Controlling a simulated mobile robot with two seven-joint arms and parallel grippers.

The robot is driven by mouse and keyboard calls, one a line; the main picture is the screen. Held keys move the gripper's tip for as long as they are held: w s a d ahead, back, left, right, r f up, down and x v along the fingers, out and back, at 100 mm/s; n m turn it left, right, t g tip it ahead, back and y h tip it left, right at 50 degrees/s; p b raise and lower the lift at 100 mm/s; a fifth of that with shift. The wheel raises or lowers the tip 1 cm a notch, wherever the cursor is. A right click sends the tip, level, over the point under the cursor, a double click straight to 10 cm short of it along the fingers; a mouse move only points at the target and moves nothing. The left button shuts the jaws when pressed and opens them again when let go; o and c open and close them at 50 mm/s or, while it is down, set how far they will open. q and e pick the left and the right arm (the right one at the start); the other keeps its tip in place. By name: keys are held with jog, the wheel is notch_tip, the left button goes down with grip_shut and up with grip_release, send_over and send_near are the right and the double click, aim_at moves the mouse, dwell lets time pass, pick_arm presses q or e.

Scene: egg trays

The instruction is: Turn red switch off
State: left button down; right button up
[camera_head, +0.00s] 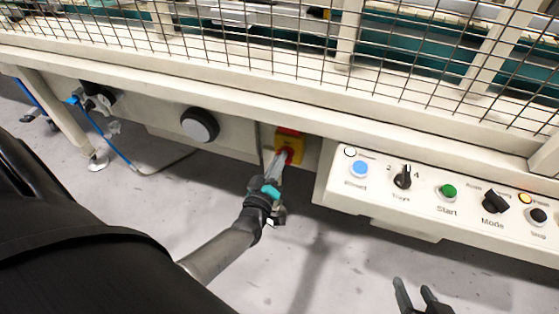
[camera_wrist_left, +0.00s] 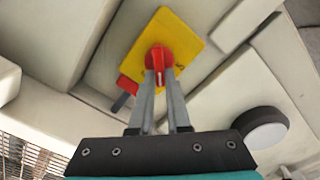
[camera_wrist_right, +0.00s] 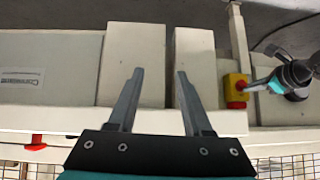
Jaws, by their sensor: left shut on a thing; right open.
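The red switch (camera_head: 291,150) is a rotary knob on a yellow plate (camera_head: 299,147) fixed to the machine's front, below the bench edge. In the left wrist view the red knob (camera_wrist_left: 159,62) sits at the middle of the yellow plate (camera_wrist_left: 182,36). My left gripper (camera_head: 282,158) is shut on the red knob, with its fingertips (camera_wrist_left: 160,76) on both sides of it. The knob's handle is partly hidden by the fingers. My right gripper (camera_head: 416,290) is open and empty at the lower right, and its parted fingers show in the right wrist view (camera_wrist_right: 155,75).
A control panel (camera_head: 330,188) stands right of the switch, with a blue button (camera_head: 359,169), a green button (camera_head: 448,191) and black selectors (camera_head: 402,177). A round black-and-grey knob (camera_head: 200,125) is to the left. A wire mesh guard (camera_head: 270,40) rises above. The floor below is clear.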

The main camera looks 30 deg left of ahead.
pick_arm(q)
jog(key=shift+a+f+n+b, duration=0.15)
jog(key=shift+n+b, duration=0.25)
jog(key=shift+n, duration=1.15)
jog(key=shift+d+f+n+b, duration=0.1)
jog(key=shift+f+n+b, duration=0.2)
jog(key=shift+n, duration=1.3)
jog(key=shift+a+f+n+b, duration=0.1)
jog(key=shift+n+b, duration=0.35)
jog(key=shift+n, duration=1.1)
pick_arm(e)
jog(key=shift+w+a+r+t+y, duration=0.25)
jog(key=shift+a+t+y, duration=0.15)
jog(key=shift+a+t, duration=0.3)
jog(key=shift+w+a+r+t+y, duration=0.3)
jog(key=shift+a+t+y, duration=0.1)
jog(key=shift+a+t, duration=0.35)
jog(key=shift+w+a+r+t+y, duration=0.25)
jog(key=shift+a+t+y, duration=0.15)
jog(key=shift+a+t, duration=0.3)
pick_arm(q)
jog(key=c, duration=0.9)
grip_release()
jog(key=shift+r, duration=0.1)
jog(key=shift+s, duration=0.15)
